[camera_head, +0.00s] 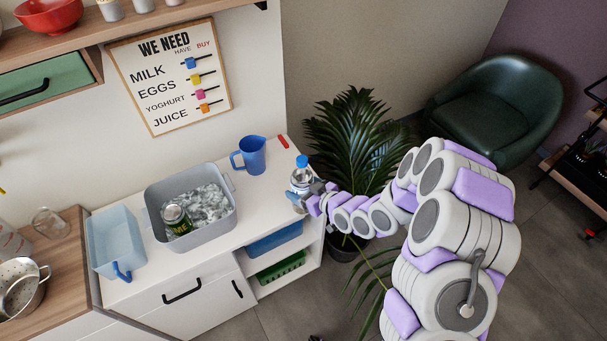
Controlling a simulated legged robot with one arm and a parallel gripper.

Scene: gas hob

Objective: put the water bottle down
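The water bottle (300,175) is clear with a blue cap and stands upright at the right end of the white counter (262,198). My gripper (299,196) is at the bottle's lower right side, reaching in from the right. Its fingers are small and partly merge with the bottle, so I cannot tell whether they are closed around it. I also cannot tell whether the bottle's base touches the counter.
A blue pitcher (252,156) stands behind the bottle, with a red item (283,142) nearby. A grey tub (222,222) of ice holds a green can (175,219). A light blue container (113,246) is further left. A plant (350,135) stands behind my arm.

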